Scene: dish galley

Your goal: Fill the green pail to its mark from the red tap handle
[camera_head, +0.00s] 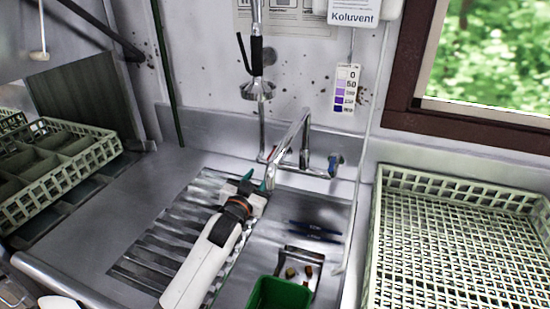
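The green pail (280,294) stands in the sink at the bottom edge of the head view, which cuts it off. Its mark and any water in it cannot be made out. The tap has a long silver spout (290,138), a blue handle (335,164) at its right and a small red part, seemingly the red handle (273,152), mostly hidden behind the spout. My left gripper (256,181) reaches up from below, just short of the tap, with its dark green-tipped fingers apart and nothing seen between them. My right gripper is out of view.
A pale rack (374,262) fills the right side. Another divided rack (104,153) is at the left. A ribbed drainboard (150,262) lies under my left arm. A spray head (257,90) hangs above the tap. Small brown items (291,271) lie behind the pail.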

